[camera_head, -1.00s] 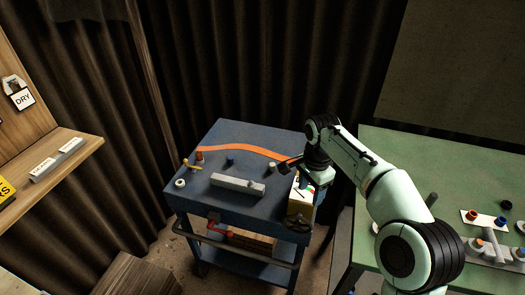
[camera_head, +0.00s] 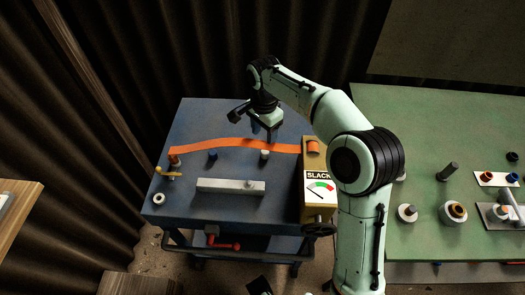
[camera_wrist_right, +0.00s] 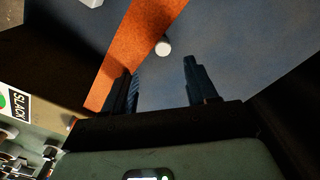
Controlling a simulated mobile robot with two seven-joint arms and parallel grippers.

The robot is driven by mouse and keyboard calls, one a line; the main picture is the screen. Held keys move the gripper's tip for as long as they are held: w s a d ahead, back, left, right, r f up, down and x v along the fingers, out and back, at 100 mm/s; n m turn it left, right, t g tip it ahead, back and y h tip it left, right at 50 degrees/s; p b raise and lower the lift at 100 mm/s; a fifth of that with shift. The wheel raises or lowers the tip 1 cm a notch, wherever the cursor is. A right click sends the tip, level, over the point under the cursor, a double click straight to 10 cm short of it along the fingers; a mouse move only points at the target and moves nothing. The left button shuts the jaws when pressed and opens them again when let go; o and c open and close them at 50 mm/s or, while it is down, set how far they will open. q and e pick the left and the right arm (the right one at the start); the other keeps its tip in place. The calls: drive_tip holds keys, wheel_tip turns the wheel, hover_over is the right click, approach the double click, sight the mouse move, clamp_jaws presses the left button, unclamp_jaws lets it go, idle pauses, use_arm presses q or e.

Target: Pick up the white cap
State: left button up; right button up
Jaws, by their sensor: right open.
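The white cap (camera_head: 264,154) is a small upright cylinder on the blue cart top, beside the front edge of the orange strap. It also shows in the wrist view (camera_wrist_right: 163,47), ahead of the fingertips and between their lines. My right gripper (camera_head: 262,135) is above the cart, just behind the cap in the head view. Its two dark fingers (camera_wrist_right: 161,75) are apart with nothing between them. It does not touch the cap. My left gripper does not show.
The orange strap (camera_head: 222,142) runs to the SLACK gauge box (camera_head: 316,200) at the right. A blue cap (camera_head: 212,155), a grey-white bar (camera_head: 230,187) and a white ring (camera_head: 158,199) are on the cart (camera_head: 190,225). A green table (camera_head: 420,235) stands right.

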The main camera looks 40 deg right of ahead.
hover_over(265, 151)
drive_tip(key=f, duration=0.4)
drive_tip(key=shift+s+a+b, duration=0.3)
drive_tip(key=shift+a, duration=0.1)
drive_tip(key=shift+w+d+f+b, duration=0.1)
drive_tip(key=shift+f+b, duration=0.05)
drive_tip(key=shift+f, duration=0.8)
drive_tip(key=shift+w+d+f+b, duration=0.1)
drive_tip(key=shift+d+f+b, duration=0.1)
drive_tip(key=shift+f, duration=0.7)
drive_tip(key=shift+d+f+b, duration=0.1)
drive_tip(key=shift+f+b, duration=0.05)
drive_tip(key=shift+f, duration=0.8)
clamp_jaws()
